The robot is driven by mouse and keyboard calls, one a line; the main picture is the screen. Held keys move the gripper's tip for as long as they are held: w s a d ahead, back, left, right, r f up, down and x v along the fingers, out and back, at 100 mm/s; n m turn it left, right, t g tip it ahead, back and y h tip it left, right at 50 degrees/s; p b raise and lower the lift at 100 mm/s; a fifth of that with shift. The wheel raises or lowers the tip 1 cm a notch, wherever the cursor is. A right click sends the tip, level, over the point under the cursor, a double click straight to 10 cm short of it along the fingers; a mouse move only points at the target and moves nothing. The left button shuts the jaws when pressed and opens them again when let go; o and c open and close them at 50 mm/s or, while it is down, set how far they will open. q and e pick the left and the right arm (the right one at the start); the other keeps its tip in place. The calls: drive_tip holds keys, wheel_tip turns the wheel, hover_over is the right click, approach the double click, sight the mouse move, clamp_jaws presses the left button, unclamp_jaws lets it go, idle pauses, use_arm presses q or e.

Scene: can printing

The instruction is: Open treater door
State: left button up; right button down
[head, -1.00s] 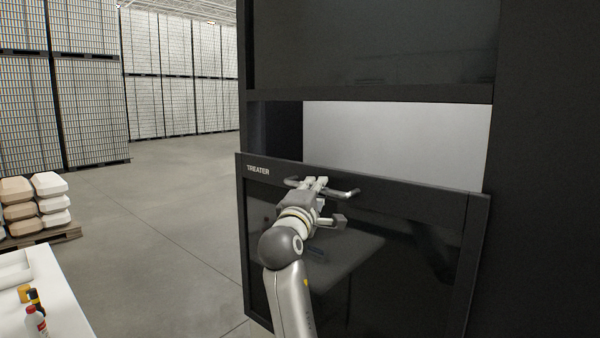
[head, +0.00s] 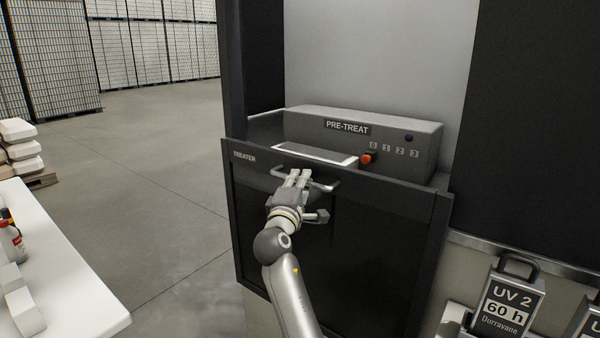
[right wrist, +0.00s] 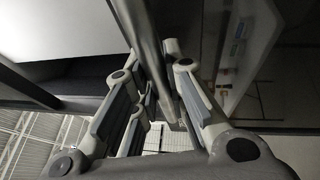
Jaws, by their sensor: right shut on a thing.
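The right wrist view shows the handle bar (right wrist: 146,40) passing between the fingers. My left gripper is not in view.
A white table (head: 75,270) with small bottles (head: 10,240) stands at the left. Stacked pallets (head: 50,60) stand far back. The grey floor between is clear.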

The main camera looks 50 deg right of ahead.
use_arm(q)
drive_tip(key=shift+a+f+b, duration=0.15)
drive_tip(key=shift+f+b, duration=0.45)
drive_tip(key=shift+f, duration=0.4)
use_arm(e)
drive_tip(key=shift+f, duration=1.55)
drive_tip(key=c, duration=1.5)
unclamp_jaws()
drive_tip(key=shift+a, duration=0.1)
drive_tip(key=shift+o, duration=0.2)
drive_tip(key=shift+r, duration=0.1)
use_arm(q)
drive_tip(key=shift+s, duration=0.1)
use_arm(e)
drive_tip(key=v, duration=1.2)
drive_tip(key=shift+w, duration=0.1)
